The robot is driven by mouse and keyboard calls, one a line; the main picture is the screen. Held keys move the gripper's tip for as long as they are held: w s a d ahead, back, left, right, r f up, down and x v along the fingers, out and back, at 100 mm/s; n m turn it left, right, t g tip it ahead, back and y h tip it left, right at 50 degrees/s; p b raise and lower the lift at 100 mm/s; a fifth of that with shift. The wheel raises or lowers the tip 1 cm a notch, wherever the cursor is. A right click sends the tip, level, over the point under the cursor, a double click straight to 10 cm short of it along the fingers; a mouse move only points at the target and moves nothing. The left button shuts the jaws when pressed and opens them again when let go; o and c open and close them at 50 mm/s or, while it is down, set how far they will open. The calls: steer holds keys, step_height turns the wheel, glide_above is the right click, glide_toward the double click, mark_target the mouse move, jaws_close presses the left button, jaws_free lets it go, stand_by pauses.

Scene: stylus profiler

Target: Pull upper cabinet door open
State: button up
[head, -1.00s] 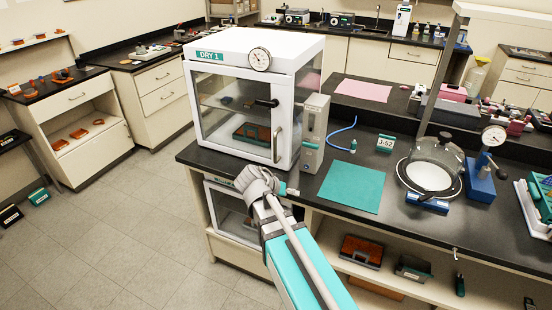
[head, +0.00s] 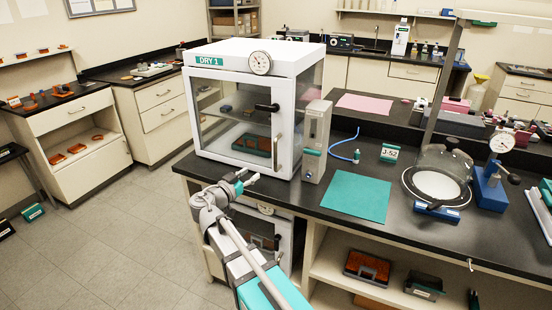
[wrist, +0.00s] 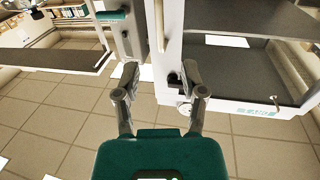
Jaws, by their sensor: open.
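The upper cabinet (head: 258,48), labelled DRY 1, is a white box on the black bench. Its glazed door (head: 232,120) looks shut, with a pale upright handle (head: 278,143) and a black latch (head: 267,107) on its right side. My gripper (head: 250,181) is low in front of the cabinet, left of and below the handle, and apart from it. In the wrist view, which looks upside down, my gripper (wrist: 160,68) has its two fingers spread with nothing gripped. The pale handle (wrist: 157,30) and the black latch (wrist: 174,80) show beyond the fingers.
A second cabinet (head: 266,209) with a gauge sits under the bench, partly hidden by my arm. A grey upright unit (head: 315,140) stands close to the upper cabinet's right side. A teal mat (head: 357,195) lies farther right. The floor (head: 110,225) at left is clear.

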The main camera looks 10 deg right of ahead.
mark_target(275, 169)
steer(key=shift+w+d, duration=0.1)
steer(key=shift+x, duration=6.8)
jaws_close()
